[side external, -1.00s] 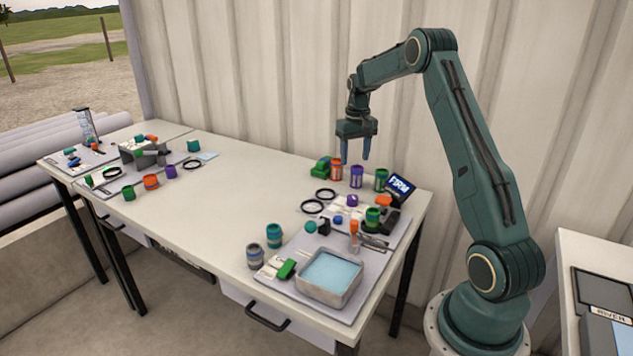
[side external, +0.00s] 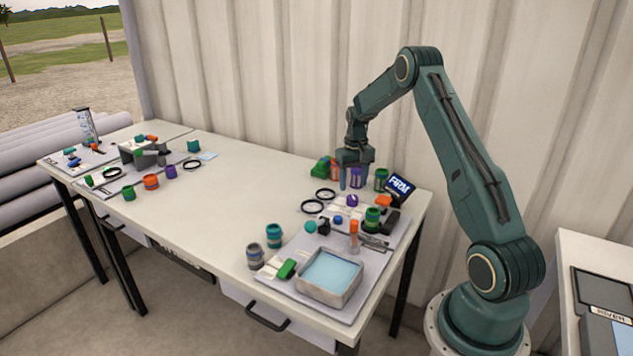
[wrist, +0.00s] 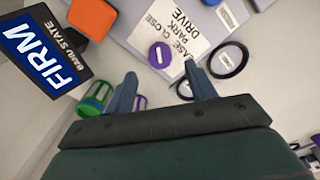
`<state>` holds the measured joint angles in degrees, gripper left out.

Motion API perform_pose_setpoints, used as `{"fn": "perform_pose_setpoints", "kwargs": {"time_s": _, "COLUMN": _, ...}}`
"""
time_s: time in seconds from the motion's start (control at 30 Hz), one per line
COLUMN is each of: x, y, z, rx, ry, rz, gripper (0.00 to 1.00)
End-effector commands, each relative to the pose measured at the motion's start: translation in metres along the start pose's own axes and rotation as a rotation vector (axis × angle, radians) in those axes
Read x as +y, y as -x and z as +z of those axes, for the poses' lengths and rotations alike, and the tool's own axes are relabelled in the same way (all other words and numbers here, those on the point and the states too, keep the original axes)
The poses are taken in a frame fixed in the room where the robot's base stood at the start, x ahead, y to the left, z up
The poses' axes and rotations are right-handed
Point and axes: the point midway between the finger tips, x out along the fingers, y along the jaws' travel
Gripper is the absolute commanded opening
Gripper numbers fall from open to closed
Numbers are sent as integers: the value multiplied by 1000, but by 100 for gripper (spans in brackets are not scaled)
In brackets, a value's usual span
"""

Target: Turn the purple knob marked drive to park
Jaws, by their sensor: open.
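The purple knob (side external: 352,200) sits on the grey board (side external: 390,235) at the right end of the table. In the wrist view the knob (wrist: 160,55) is round with a pale pointer line, beside a white label (wrist: 182,32) printed with words including DRIVE, PARK and CLOSE. My gripper (side external: 352,185) is open and empty, pointing down above the table behind the knob. In the wrist view my gripper (wrist: 160,74) has its fingertips apart, with the knob just beyond the gap between them. I see no contact with the knob.
The FIRM sign (side external: 399,187) stands close to the right. Orange, purple and green jars (side external: 381,180) stand around my gripper at the back. Black rings (side external: 312,206) lie left of the knob. A water tray (side external: 330,277) is at the front. The table's middle is clear.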

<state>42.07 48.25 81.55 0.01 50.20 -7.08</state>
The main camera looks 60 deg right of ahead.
Motion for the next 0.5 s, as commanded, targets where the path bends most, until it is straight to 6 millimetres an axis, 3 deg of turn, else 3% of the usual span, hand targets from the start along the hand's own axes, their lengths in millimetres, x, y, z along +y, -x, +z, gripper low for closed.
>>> {"fn": "perform_pose_setpoints", "kwargs": {"time_s": 0.2, "x": 0, "y": -31, "z": 1, "rx": -3, "ry": 0, "rz": 0, "gripper": 55}}
{"fn": "perform_pose_setpoints", "kwargs": {"time_s": 0.5, "x": 0, "y": -50, "z": 0, "rx": 0, "ry": 0, "rz": 0, "gripper": 55}}
